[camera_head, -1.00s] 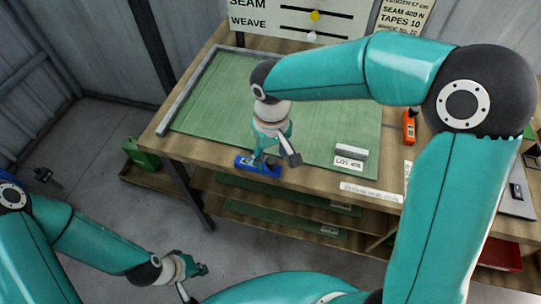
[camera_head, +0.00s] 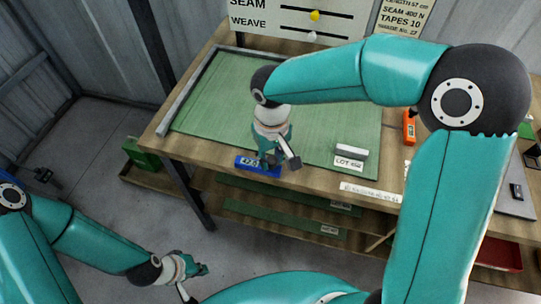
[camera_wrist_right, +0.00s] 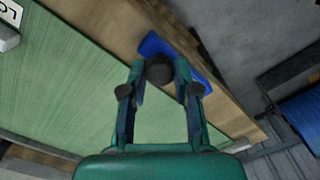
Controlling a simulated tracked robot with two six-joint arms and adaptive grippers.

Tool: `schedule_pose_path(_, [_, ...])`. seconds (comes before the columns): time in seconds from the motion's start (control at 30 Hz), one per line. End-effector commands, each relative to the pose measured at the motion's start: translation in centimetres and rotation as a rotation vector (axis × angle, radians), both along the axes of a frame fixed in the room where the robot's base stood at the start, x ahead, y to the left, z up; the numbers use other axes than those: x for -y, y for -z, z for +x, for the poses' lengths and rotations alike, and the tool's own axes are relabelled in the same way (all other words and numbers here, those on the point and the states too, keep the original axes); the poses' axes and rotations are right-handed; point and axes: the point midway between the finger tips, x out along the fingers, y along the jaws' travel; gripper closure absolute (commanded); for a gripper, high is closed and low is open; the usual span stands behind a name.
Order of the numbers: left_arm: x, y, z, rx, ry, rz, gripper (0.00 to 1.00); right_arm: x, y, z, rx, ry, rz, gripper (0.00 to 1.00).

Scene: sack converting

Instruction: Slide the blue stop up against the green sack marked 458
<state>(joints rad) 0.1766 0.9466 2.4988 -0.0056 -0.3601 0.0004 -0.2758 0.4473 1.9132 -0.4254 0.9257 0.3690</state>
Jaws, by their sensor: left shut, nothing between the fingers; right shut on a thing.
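The green sack (camera_head: 215,105) lies flat on the wooden bench, and its "LOT" label (camera_head: 348,163) is at its front right; the last digits are small and hard to read. The blue stop (camera_head: 243,163) sits at the bench's front edge, with a small number display on it; it also shows in the right wrist view (camera_wrist_right: 152,44). My right gripper (camera_head: 266,160) is down at the stop and, in the wrist view (camera_wrist_right: 160,75), shut on its dark round knob (camera_wrist_right: 160,70). My left gripper (camera_head: 197,272) is shut and empty, low and away from the bench.
A grey bar (camera_head: 188,95) runs along the sack's left side. A grey block (camera_head: 351,151) stands by the label. A white scale strip (camera_head: 370,192) lies on the front edge. An orange tool (camera_head: 409,128) is at right. Lower shelves hold more green sacks (camera_head: 280,218).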

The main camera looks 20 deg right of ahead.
Motion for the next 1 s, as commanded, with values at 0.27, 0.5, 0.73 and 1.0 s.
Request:
schedule_pose_path(0.27, [0.0, -0.1, 0.0, 0.0, 0.0, 0.0, 1.0, 1.2, -0.1, 1.8, 0.0, 0.001, 0.0, 1.0])
schedule_pose_path(0.5, [0.0, -0.1, 0.0, 0.0, 0.0, 0.0, 1.0, 1.1, -0.1, 1.8, 0.001, 0.0, 0.0, 0.63])
schedule_pose_path(0.73, [0.0, -0.1, 0.0, 0.0, 0.0, 0.0, 1.0, 1.1, 0.0, 1.8, 0.001, -0.001, 0.0, 0.44])
schedule_pose_path(1.0, [0.0, -0.2, 0.0, 0.0, 0.0, 0.0, 1.0, 1.1, -0.4, 1.8, 0.001, -0.001, 0.0, 0.44])
